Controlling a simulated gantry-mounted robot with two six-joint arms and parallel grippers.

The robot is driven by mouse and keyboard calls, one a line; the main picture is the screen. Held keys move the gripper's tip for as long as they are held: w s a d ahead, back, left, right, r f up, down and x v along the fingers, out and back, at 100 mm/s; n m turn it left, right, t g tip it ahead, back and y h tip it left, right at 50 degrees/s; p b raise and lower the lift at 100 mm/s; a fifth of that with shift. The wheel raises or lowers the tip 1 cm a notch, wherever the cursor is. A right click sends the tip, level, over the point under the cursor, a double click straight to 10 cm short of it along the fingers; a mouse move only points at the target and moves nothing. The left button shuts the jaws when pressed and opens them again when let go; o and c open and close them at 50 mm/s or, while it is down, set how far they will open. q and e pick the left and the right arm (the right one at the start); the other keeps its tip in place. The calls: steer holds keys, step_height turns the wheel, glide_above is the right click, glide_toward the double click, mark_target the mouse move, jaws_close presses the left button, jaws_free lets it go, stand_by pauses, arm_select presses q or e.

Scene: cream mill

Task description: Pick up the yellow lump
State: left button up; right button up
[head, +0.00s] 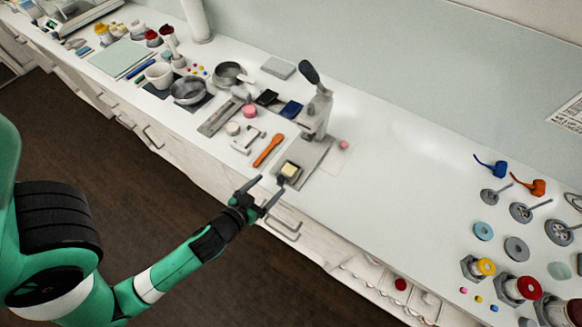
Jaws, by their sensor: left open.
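The yellow lump (289,170) is a small pale yellow block. It sits on a small dark square piece (296,164) near the front edge of the white counter, in front of the grey lever press (317,112). My left gripper (258,196) is at the counter's front edge, just left of and nearer than the lump. Its two dark fingers are spread apart with nothing between them. The lump is outside the fingers. My right gripper is not in the view.
An orange spatula (268,150) lies left of the lump. The press, with its raised black-knobbed lever, stands behind it. A pink lump (343,145) lies to the right. Pans and a white cup (159,75) stand farther left.

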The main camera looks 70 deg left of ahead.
mark_target(288, 169)
arm_select(q)
steer(key=x, duration=0.5)
steer(key=shift+w+a+f, duration=0.15)
steer(key=shift+w+a, duration=0.1)
steer(key=shift+w, duration=0.1)
steer(key=shift+x, duration=2.95)
steer(key=shift+s+d+f, duration=0.1)
jaws_close()
